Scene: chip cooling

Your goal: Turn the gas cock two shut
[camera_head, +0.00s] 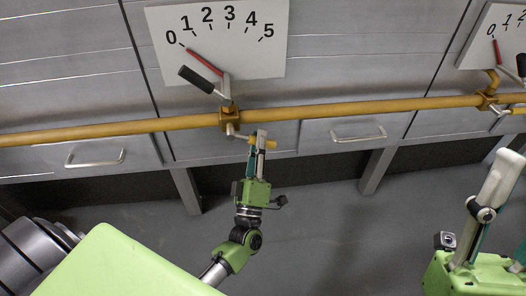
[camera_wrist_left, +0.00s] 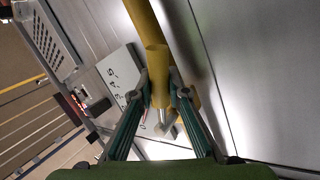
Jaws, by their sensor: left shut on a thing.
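A gas cock (camera_head: 230,118) with a brass body sits on the yellow pipe. Its black-handled lever (camera_head: 200,79) slants up and left across a white dial (camera_head: 262,58) numbered 0 to 5. The red pointer (camera_head: 205,62) points near 0. My left gripper (camera_head: 258,139) is just below the pipe, right of the cock, shut on a short yellow handle (camera_head: 271,143) joined to the cock by a grey rod. The left wrist view shows the fingers (camera_wrist_left: 159,88) around yellow parts, partly hiding them. Which cock is number two is not marked.
The yellow pipe (camera_head: 345,107) runs across grey drawer fronts. A second cock (camera_head: 487,100) with its own dial (camera_head: 488,38) is at the upper right. A drawer handle (camera_head: 358,134) lies right of my left gripper. The floor below is clear.

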